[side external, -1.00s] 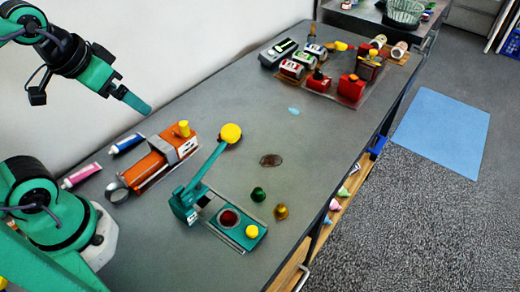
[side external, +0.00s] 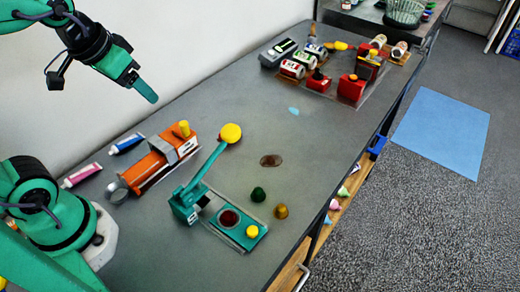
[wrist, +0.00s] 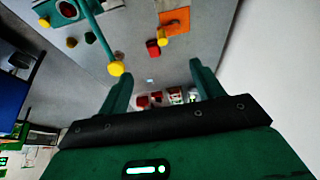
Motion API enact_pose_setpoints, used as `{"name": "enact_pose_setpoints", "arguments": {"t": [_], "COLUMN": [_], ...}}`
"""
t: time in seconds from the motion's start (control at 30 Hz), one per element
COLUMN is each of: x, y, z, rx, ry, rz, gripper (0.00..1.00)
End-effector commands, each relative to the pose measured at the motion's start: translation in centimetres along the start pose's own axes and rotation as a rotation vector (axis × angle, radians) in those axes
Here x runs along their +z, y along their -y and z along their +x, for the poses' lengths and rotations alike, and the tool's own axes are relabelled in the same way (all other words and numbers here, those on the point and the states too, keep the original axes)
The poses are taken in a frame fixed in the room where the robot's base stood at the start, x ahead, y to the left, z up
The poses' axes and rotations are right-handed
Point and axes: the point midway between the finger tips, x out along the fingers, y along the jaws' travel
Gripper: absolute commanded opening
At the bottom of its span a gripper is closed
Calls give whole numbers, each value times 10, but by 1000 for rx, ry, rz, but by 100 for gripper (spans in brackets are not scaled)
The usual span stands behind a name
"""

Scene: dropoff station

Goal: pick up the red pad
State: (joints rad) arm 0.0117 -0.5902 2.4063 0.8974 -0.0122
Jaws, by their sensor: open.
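Two red block-like pieces stand on a dark mat (side external: 335,99) at the far end of the table: a left one with a dark knob (side external: 318,84) and a right one (side external: 351,88). I cannot tell whether either is the red pad. In the wrist view, small red pieces (wrist: 142,102) show far off between the fingers, and another red piece (wrist: 152,47) lies by the orange machine. My gripper (wrist: 160,74) is open and empty. In the side view, my gripper (side external: 146,90) hangs high at the left, well away from the far red pieces.
An orange machine (side external: 158,160) and a teal press (side external: 240,238) with a raised, yellow-balled lever (side external: 230,133) stand on the near table. Green (side external: 258,195) and amber (side external: 281,211) pieces sit beside the press. The middle of the table is mostly clear.

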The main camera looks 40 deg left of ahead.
Motion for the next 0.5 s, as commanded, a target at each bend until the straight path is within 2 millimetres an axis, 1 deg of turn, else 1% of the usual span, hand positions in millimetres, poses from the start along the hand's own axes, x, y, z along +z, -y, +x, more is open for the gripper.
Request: {"name": "enact_pose_setpoints", "arguments": {"t": [0.1,0.27,0.5], "x": [-16,-37,-65], "y": [-2,-5,-11], "z": [10,26,57], "rx": [2,4,6], "ry": [39,87,158], "rz": [0,1,-1], "gripper": [66,66,66]}}
